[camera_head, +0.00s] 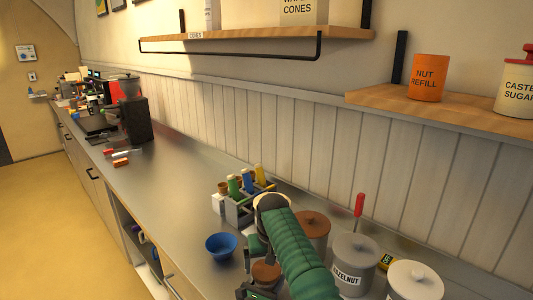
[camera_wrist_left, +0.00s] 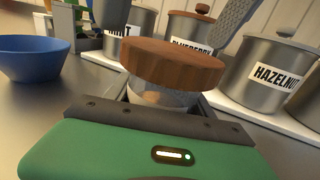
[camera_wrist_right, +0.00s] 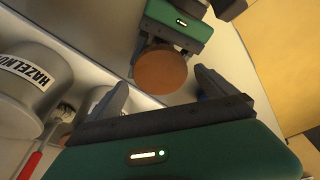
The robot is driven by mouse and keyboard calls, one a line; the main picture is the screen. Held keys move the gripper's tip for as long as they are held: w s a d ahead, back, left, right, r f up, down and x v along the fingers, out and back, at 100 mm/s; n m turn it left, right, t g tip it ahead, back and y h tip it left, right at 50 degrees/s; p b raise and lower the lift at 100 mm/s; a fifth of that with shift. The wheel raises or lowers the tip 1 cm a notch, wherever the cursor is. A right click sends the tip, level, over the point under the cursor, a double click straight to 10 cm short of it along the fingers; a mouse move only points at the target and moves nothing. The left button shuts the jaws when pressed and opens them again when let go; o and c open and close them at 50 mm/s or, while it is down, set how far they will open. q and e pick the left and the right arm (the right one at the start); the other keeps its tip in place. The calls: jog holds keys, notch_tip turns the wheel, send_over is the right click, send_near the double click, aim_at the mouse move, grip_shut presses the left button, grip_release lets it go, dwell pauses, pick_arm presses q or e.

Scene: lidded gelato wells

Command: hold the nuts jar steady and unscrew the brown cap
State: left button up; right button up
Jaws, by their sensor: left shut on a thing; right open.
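The nuts jar is a small clear jar, its body (camera_wrist_left: 160,97) seen in the left wrist view, with a wide round brown cap (camera_wrist_left: 172,62) on top. The cap also shows in the head view (camera_head: 266,272) and in the right wrist view (camera_wrist_right: 160,72). My left gripper (camera_head: 258,291) is shut on the jar body below the cap. My right gripper (camera_wrist_right: 160,92) is open, with the cap ahead between the lines of its fingers and apart from them. In the head view my green right arm hides part of the area around the jar.
A blue bowl (camera_head: 220,246) sits left of the jar. A bottle rack (camera_head: 240,204) stands behind. The hazelnut well (camera_head: 355,262), a brown-lidded well (camera_head: 313,230) and a pale-lidded well (camera_head: 415,282) stand to the right.

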jog(key=shift+x, duration=1.35)
jog(key=shift+a+m+h, duration=0.1)
jog(key=shift+m+h, duration=0.2)
jog(key=shift+m, duration=0.8)
jog(key=c, duration=1.4)
jog(key=n, duration=0.2)
jog(key=shift+n, duration=0.3)
jog(key=n, duration=0.2)
jog(key=n+y, duration=0.1)
jog(key=n, duration=0.1)
jog(key=shift+g+y, duration=0.3)
jog(key=o, duration=1.4)
jog(key=shift+r, duration=0.1)
